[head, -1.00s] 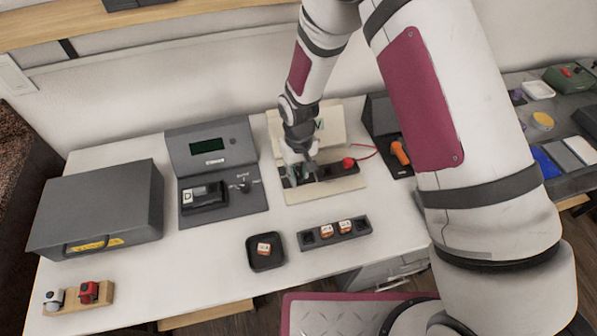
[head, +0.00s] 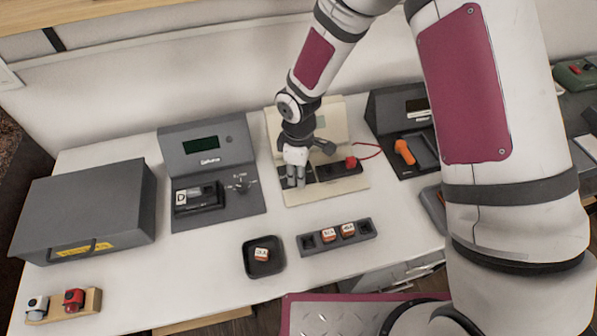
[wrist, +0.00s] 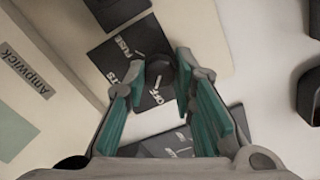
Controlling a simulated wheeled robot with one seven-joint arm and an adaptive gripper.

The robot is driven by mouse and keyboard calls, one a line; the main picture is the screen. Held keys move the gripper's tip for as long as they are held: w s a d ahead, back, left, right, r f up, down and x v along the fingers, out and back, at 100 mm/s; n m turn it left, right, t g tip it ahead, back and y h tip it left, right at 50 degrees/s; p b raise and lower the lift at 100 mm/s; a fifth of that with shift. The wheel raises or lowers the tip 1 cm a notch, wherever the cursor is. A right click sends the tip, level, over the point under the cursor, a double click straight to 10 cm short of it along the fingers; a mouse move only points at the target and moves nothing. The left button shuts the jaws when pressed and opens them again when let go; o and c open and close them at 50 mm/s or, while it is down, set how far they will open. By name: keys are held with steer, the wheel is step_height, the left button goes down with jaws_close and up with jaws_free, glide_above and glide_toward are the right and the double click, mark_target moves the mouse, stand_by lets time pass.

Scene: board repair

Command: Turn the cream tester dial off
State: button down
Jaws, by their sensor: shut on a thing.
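The cream tester (head: 274,138) stands at the back middle of the white bench, between a dark grey tester and another dark unit. My gripper (head: 296,182) is down at the left part of the cream tester's base. My gripper (wrist: 165,75) is shut on the dial, with one teal-padded finger on each side. The dial's pointer is hard to read, so I cannot tell its setting.
A red knob (head: 351,162) with a red lead is just right of my gripper. A small black tray (head: 264,258) and a block holder (head: 337,237) are in front.

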steer(key=shift+n+b, duration=0.3)
steer(key=shift+n, duration=1)
steer(key=c, duration=1.3)
jaws_free()
steer(key=shift+c, duration=0.2)
step_height(320, 180, up, 12)
